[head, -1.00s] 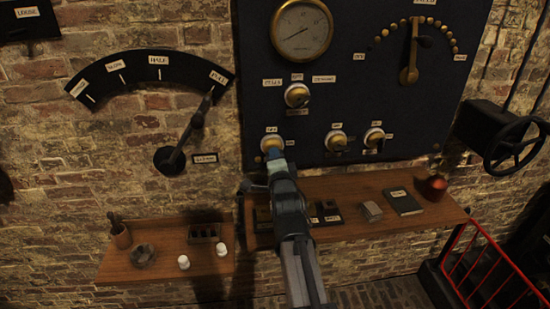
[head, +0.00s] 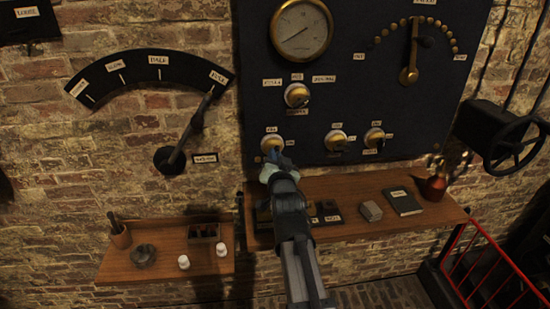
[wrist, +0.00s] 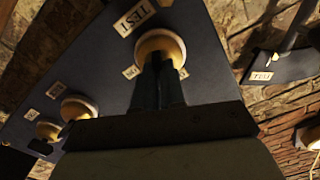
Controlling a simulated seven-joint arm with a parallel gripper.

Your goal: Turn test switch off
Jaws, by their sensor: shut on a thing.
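The test switch (head: 271,141) is a small rotary switch with a round brass base, at the lower left of the dark panel (head: 350,95). In the wrist view its brass base (wrist: 160,45) shows near a label reading TEST (wrist: 131,18). My gripper (head: 277,158) reaches up to it from below. In the wrist view the two dark fingers (wrist: 158,82) are close together in front of the base, shut on the switch handle. The fingers hide most of the handle, so its exact angle cannot be read.
Two similar switches (head: 336,140) (head: 374,138) sit to the right, and another (head: 297,95) above. A round gauge (head: 302,29) is higher up. A wooden shelf (head: 370,220) with small items runs below the panel. A large lever (head: 190,130) stands at the left.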

